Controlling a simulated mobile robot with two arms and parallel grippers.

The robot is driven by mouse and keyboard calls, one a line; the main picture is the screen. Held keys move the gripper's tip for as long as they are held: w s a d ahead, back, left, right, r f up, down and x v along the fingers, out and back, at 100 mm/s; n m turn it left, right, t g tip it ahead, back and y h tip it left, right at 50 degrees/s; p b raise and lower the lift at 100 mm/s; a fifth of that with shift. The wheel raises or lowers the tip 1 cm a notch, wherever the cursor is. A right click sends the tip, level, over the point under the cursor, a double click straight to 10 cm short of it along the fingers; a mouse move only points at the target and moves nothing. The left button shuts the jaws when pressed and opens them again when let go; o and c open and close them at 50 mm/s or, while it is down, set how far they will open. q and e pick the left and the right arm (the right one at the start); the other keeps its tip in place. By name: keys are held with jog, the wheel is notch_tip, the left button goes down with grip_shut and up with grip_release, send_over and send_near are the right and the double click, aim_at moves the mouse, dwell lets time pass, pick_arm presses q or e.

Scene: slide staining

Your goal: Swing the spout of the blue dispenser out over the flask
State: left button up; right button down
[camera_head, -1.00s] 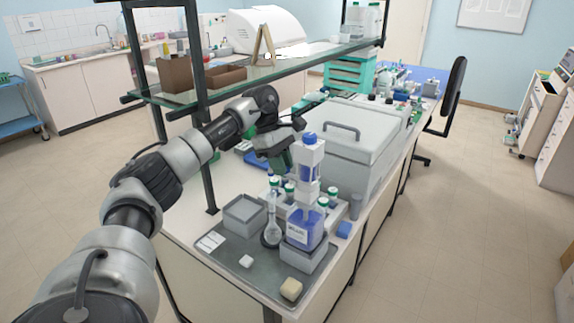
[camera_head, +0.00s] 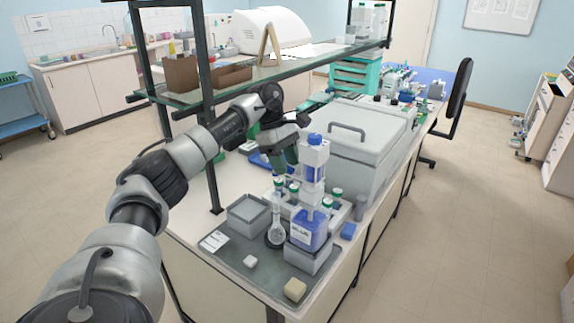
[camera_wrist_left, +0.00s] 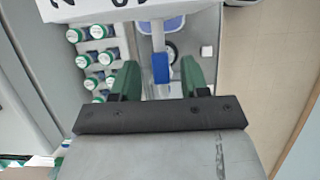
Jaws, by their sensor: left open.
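The blue dispenser (camera_head: 313,172) stands upright on the bottle labelled blue (camera_head: 308,232), at the right of the grey tray. The round-bottomed flask (camera_head: 276,234) stands just left of the bottle, its neck upright. My left gripper (camera_head: 291,156) is at the dispenser's upper left, fingers pointing down. In the left wrist view the gripper (camera_wrist_left: 160,80) is open, with a narrow pale bar and a blue piece (camera_wrist_left: 160,68) between its green fingers. This looks like the spout; I cannot tell whether the fingers touch it. The spout is not clear in the head view. My right gripper is not in view.
Green-capped bottles (camera_wrist_left: 90,60) stand in a rack beside the dispenser. A grey lidded box (camera_head: 365,140) is close behind. An open grey box (camera_head: 248,214) and a cream block (camera_head: 295,289) are on the tray (camera_head: 250,271). The glass shelf (camera_head: 240,88) hangs above.

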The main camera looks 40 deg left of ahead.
pick_arm(q)
jog(key=v, duration=1)
jog(key=shift+b, duration=0.45)
jog(key=shift+d, duration=0.1)
jog(key=shift+s, duration=0.1)
